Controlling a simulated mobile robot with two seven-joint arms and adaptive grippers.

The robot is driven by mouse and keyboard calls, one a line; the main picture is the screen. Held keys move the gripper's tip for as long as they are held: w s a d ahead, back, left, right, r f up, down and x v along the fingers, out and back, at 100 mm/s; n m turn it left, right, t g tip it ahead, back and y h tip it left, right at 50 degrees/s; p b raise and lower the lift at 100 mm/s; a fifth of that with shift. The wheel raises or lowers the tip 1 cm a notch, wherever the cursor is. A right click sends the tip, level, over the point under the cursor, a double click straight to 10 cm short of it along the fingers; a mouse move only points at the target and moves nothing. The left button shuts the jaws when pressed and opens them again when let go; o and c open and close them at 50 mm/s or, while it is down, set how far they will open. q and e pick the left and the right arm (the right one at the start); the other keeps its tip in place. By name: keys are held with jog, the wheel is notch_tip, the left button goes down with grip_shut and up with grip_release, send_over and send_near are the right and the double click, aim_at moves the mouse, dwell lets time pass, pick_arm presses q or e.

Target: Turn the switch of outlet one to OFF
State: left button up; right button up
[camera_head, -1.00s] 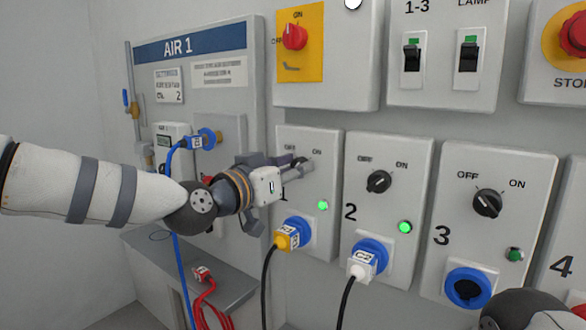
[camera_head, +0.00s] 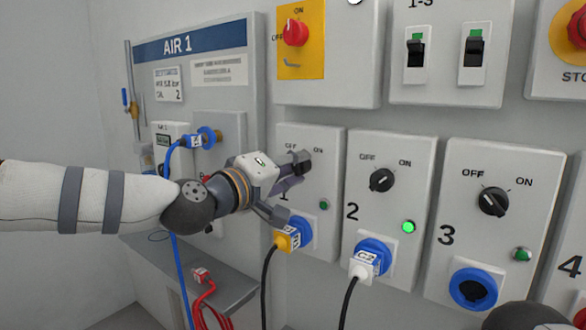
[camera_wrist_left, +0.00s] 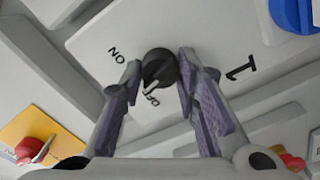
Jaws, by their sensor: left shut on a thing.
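The outlet one panel (camera_head: 325,160) is the leftmost of the numbered panels in the head view. Its black rotary switch (camera_wrist_left: 159,68) shows in the left wrist view, with its white mark towards OFF. In the head view the gripper hides the knob. My left gripper (camera_head: 298,168) is at this switch, and its two fingers (camera_wrist_left: 161,66) are shut on the knob from both sides. The small lamp of outlet one (camera_head: 323,205) is dark green.
A yellow plug (camera_head: 287,239) with a black cable sits in outlet one, below the gripper. The outlet two switch (camera_head: 382,180) and its lit lamp (camera_head: 408,227) are to the right. The red knob (camera_head: 295,33) is above. A blue hose (camera_head: 176,235) hangs near my left arm.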

pick_arm(q)
jog(key=n, duration=0.6)
jog(key=shift+f+b, duration=0.15)
jog(key=shift+b, duration=0.2)
jog(key=shift+n, duration=0.3)
jog(key=o, duration=1.2)
jog(key=shift+d, duration=0.1)
jog(key=shift+c, duration=0.2)
jog(key=v, duration=1.2)
